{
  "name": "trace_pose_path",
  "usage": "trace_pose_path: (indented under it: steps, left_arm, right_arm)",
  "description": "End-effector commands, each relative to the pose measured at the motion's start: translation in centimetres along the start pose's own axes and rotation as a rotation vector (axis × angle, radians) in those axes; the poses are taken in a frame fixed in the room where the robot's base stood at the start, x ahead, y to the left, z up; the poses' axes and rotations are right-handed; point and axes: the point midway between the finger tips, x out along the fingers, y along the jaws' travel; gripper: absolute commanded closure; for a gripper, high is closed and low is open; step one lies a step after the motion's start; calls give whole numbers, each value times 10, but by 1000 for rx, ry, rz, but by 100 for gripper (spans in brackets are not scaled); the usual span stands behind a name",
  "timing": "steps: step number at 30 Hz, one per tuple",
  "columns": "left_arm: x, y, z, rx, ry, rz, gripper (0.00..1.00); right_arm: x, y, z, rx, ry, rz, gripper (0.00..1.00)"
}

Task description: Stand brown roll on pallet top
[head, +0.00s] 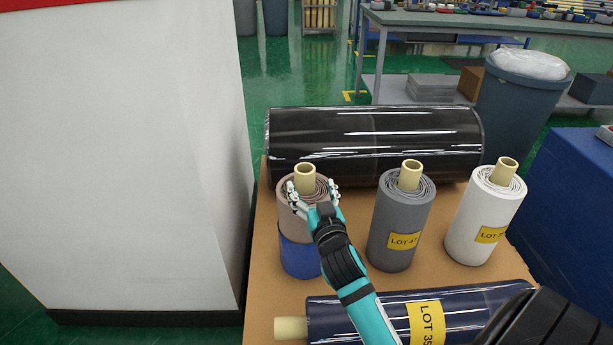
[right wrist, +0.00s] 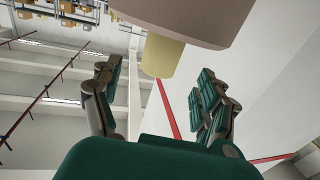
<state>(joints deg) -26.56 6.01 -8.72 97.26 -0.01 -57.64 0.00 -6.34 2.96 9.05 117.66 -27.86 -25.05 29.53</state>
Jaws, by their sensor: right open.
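The brown roll (head: 297,226) is upright at the left of the tan pallet top (head: 262,285), with a pale core sticking up. A blue section (head: 300,258) shows directly below it; I cannot tell whether this is a separate roll or a wrap. My right gripper (head: 314,199) is open at the roll's upper front, its fingers spread near the rim; contact is unclear. In the right wrist view, the brown roll (right wrist: 205,18) and its core (right wrist: 162,56) show beyond the open fingers (right wrist: 158,98). My left gripper is out of view.
A grey roll (head: 400,225) and a white roll (head: 480,220) stand to the right. A black wrapped roll (head: 375,140) lies behind, and a navy roll (head: 375,318) lies in front. A white block (head: 120,160) borders the left side.

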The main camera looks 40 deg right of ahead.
Motion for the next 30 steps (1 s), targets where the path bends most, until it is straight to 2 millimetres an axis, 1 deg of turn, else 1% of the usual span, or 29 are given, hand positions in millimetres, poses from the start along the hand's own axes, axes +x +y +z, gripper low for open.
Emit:
trace_pose_path:
  steps: [1, 3, 6, 9, 13, 30]
  left_arm:
    - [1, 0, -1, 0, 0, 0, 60]
    - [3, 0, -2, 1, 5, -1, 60]
    - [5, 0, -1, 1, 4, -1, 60]
    - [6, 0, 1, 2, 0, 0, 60]
    - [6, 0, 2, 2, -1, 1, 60]
    - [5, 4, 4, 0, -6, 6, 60]
  right_arm:
    - [-12, 0, 1, 3, -3, 0, 24]
    - [-24, 0, 1, 1, -3, 1, 24]
    - [-37, 0, 1, 0, -3, 1, 24]
    - [-44, 0, 0, 0, -1, 1, 24]
    - [-47, 0, 0, 0, 1, 1, 24]
    - [-47, 0, 0, 0, 0, 1, 24]
